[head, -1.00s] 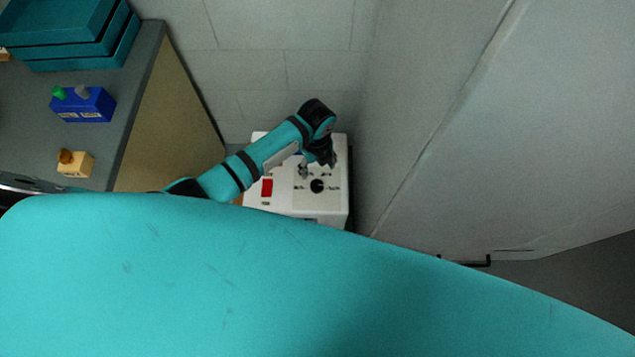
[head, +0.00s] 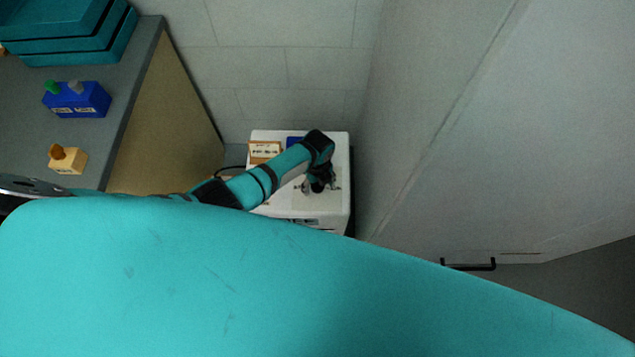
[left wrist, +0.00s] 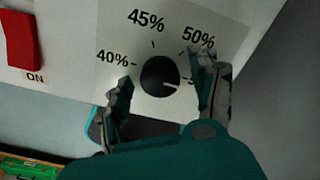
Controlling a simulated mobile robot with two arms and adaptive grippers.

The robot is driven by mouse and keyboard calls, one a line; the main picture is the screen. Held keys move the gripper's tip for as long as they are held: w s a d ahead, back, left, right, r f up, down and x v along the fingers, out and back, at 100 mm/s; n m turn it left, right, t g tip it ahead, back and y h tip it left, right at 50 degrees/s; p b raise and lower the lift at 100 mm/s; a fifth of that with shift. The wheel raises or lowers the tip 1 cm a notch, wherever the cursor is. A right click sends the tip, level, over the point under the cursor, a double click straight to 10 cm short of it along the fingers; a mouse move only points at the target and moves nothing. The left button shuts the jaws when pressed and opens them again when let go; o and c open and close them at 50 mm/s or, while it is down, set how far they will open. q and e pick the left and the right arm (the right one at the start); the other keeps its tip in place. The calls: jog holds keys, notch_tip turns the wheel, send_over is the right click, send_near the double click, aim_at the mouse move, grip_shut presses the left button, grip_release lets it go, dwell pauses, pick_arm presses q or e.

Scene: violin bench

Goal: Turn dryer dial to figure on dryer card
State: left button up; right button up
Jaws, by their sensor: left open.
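The white dryer (head: 338,150) stands in the middle of the head view. In the left wrist view its black round dial (left wrist: 160,77) sits on a grey scale plate marked 40%, 45%, 50% and a partly hidden figure starting with 5. The dial's white mark points right, toward that partly hidden figure. My left gripper (left wrist: 163,72) is open, with its fingers on either side of the dial; I cannot tell whether they touch it. In the head view my left gripper (head: 319,183) covers most of the dial. A small framed card (head: 265,152) stands on the dryer, its writing too small to read.
A red switch (left wrist: 20,40) marked ON is left of the dial. A blue object (head: 295,141) is partly hidden behind my arm. A grey bench (head: 108,150) at left holds blue and tan blocks and teal trays.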

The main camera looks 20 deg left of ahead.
pick_arm(q)
jog(key=c, duration=1.2)
